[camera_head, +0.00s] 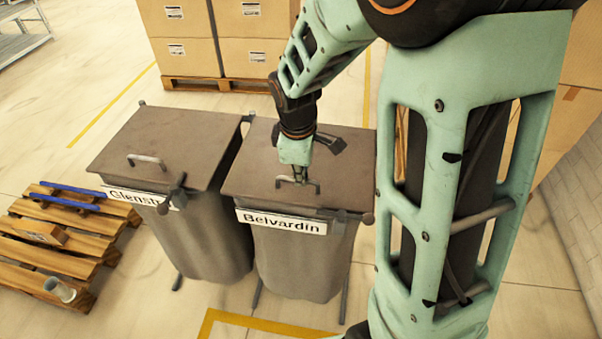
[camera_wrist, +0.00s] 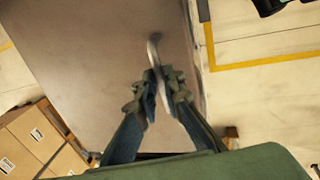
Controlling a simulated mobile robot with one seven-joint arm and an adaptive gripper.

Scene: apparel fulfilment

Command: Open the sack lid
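Two grey sack bins with flat brown lids stand side by side in the head view. The right one, labelled Belvardin (camera_head: 281,222), has its lid (camera_head: 250,178) lying flat and closed. The fingers partly hide the handle.
The left bin's lid (camera_head: 145,135) is also closed, with its own handle. A wooden pallet (camera_head: 60,240) lies at the left with loose items on it. Stacked cartons (camera_head: 255,40) stand behind. Yellow-lined floor in front of the bins is clear.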

